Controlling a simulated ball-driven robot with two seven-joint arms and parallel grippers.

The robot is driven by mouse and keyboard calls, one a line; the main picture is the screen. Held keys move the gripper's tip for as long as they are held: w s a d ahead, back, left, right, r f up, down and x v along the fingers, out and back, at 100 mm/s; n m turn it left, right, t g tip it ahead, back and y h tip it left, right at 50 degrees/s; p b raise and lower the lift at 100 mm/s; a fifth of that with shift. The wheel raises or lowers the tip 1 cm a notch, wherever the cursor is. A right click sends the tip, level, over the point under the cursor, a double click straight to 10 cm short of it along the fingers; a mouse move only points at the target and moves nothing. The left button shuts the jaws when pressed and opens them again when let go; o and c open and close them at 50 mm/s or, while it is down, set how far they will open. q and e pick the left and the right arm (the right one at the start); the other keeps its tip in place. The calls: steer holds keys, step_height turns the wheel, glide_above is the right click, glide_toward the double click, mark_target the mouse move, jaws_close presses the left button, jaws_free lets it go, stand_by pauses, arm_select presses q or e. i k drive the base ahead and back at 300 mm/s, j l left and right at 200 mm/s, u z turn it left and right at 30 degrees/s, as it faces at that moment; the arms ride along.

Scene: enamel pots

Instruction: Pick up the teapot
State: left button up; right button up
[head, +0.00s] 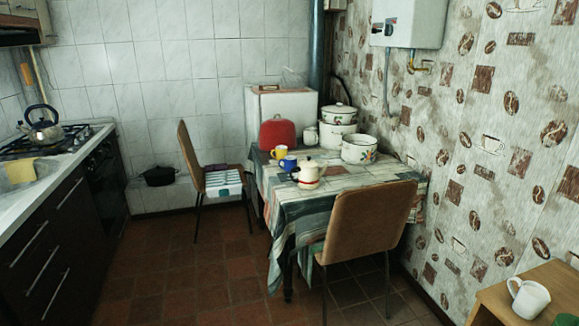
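A cream teapot (308,174) with a coloured band near its base stands upright on the cloth-covered table (340,183), near the table's middle front. A blue mug (288,163) and a yellow mug (279,153) stand just behind it to the left. A metal kettle (44,132) with a dark handle stands on the stove at the far left. Neither of my grippers is in view.
A chair (366,224) stands at the table's near side, another (190,150) at its left. Enamel pots (359,148) and a red object (277,132) occupy the table's back. A white mug (528,297) is on a wooden table (500,300). The tiled floor (210,270) at left is free.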

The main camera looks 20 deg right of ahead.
mark_target(308, 179)
steer(key=i+l+z, duration=0.25)
steer(key=i, duration=0.25)
steer(key=i+z, duration=0.25)
steer(key=i, duration=0.25)
